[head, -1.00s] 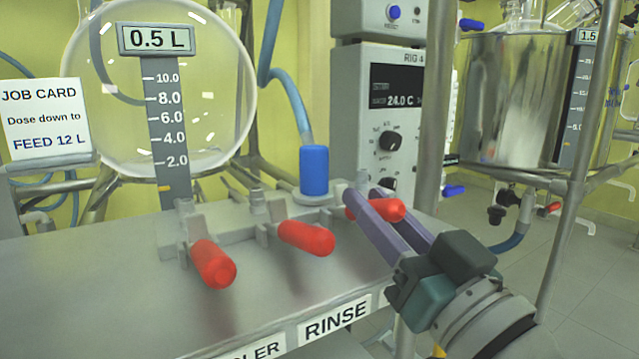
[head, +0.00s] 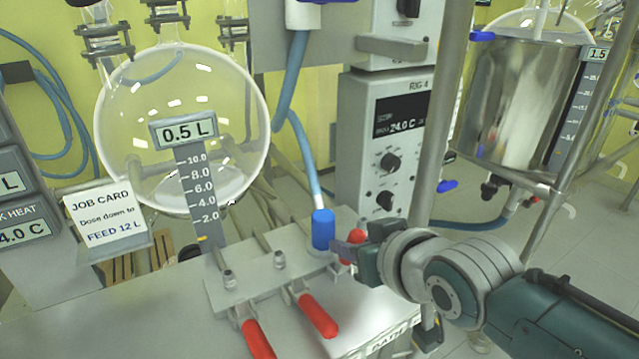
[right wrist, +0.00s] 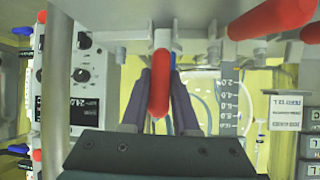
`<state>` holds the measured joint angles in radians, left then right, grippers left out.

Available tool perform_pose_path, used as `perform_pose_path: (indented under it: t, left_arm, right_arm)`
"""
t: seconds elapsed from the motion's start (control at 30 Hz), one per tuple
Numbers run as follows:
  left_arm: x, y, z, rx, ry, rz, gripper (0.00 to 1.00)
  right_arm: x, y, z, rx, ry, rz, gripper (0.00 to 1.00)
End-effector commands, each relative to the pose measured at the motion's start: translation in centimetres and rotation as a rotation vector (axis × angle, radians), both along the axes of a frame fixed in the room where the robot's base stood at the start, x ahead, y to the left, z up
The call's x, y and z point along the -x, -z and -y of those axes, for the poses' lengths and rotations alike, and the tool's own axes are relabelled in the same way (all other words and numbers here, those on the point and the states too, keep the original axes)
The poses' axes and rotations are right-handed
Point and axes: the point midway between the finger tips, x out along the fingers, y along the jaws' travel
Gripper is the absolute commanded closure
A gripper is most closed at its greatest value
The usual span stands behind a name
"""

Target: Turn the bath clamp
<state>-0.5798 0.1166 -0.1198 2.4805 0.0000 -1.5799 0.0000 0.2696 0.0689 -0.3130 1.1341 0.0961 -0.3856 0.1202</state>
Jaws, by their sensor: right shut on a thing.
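The rightmost red clamp handle (head: 358,240), above a label that appears to read BATH (head: 392,338), is largely hidden by my right gripper (head: 348,254). In the right wrist view the red handle (right wrist: 159,85) stands between the two purple fingers of my right gripper (right wrist: 159,100), which is shut on it. The clamp sits at the right end of a grey manifold (head: 240,290), beside a blue hose fitting (head: 323,229). My left gripper is not in view.
Two more red handles, the middle one (head: 318,316) and the left one (head: 258,340), project forward from the manifold. A glass vessel (head: 125,130) with a 0.5 L sign and a job card (head: 107,222) stand behind. A metal post (head: 436,130) rises close by my right arm.

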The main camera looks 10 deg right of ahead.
Motion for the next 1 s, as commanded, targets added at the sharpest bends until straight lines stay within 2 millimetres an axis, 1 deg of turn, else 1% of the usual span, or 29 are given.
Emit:
perform_pose_path:
  t: [0.03, 0.1, 0.43, 0.63, 1.0]
  left_arm:
    - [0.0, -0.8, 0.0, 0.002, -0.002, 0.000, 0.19]
    - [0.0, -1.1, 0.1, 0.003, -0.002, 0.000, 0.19]
    - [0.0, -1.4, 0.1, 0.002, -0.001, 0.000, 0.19]
    - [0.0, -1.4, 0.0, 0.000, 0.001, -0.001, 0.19]
    - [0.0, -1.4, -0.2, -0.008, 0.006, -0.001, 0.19]
  right_arm:
    - [-0.5, -0.8, -0.2, 0.014, -0.002, -0.032, 1.00]
    - [-0.8, -0.7, -0.3, 0.031, -0.001, -0.082, 1.00]
    - [-1.8, -0.4, -0.7, 0.090, 0.000, -0.247, 1.00]
    - [-2.0, -0.3, -0.8, 0.105, -0.001, -0.289, 1.00]
    - [-2.1, -0.2, -0.7, 0.110, 0.000, -0.299, 1.00]
